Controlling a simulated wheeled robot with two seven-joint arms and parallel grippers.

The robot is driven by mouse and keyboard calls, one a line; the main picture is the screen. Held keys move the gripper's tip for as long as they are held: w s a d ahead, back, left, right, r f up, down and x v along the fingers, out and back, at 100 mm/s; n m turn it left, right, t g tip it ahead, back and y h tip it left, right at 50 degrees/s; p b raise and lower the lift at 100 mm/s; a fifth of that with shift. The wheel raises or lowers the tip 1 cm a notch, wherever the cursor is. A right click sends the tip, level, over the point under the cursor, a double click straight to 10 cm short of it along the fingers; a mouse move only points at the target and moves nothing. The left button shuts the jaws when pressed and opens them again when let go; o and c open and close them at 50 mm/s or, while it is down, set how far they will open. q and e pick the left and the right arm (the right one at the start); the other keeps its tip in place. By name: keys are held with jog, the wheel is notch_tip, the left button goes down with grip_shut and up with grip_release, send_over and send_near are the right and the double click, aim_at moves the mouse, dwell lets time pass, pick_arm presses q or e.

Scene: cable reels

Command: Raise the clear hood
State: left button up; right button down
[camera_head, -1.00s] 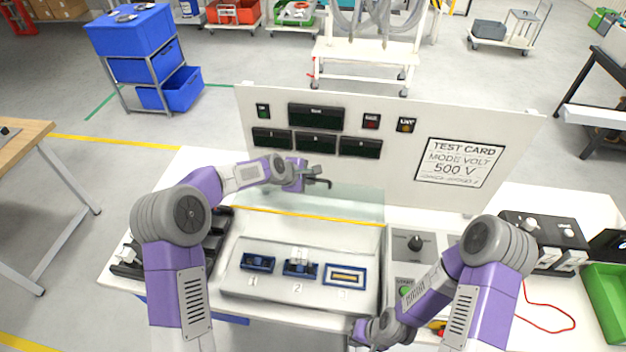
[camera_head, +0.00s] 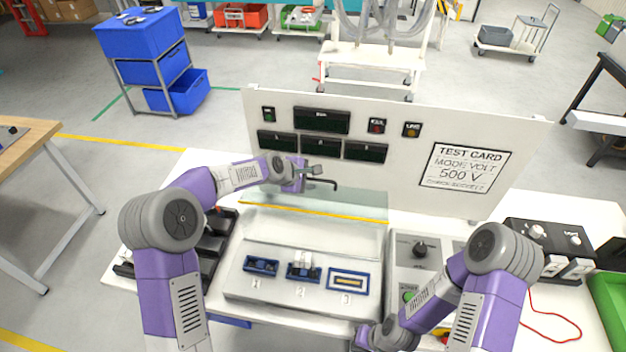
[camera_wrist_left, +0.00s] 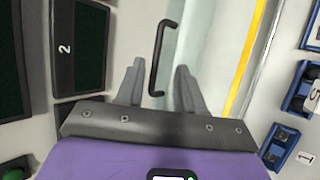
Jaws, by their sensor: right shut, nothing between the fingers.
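The clear hood (camera_head: 345,204) is a pale green see-through panel behind the tray of numbered sockets, in front of the white board. It appears swung up, leaving the sockets uncovered; its exact tilt is hard to tell. Its black bar handle (camera_head: 325,182) is near its upper edge and also shows in the left wrist view (camera_wrist_left: 157,58). My left gripper (camera_head: 309,172) is at the handle; in the left wrist view its fingers (camera_wrist_left: 160,82) are apart, one on each side of the handle, with gaps showing. My right gripper (camera_head: 362,335) is low at the front, shut and empty, partly hidden.
The tray (camera_head: 240,285) holds three blue sockets, and a yellow stripe (camera_head: 320,211) runs along its back. The white board (camera_head: 400,165) with dark displays and a test card stands behind. A knob panel (camera_head: 420,270) lies to the right, with a red wire beyond.

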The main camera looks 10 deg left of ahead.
pick_arm(q)
jog(key=v, duration=0.5)
jog(key=shift+r, duration=0.1)
dwell(0.4)
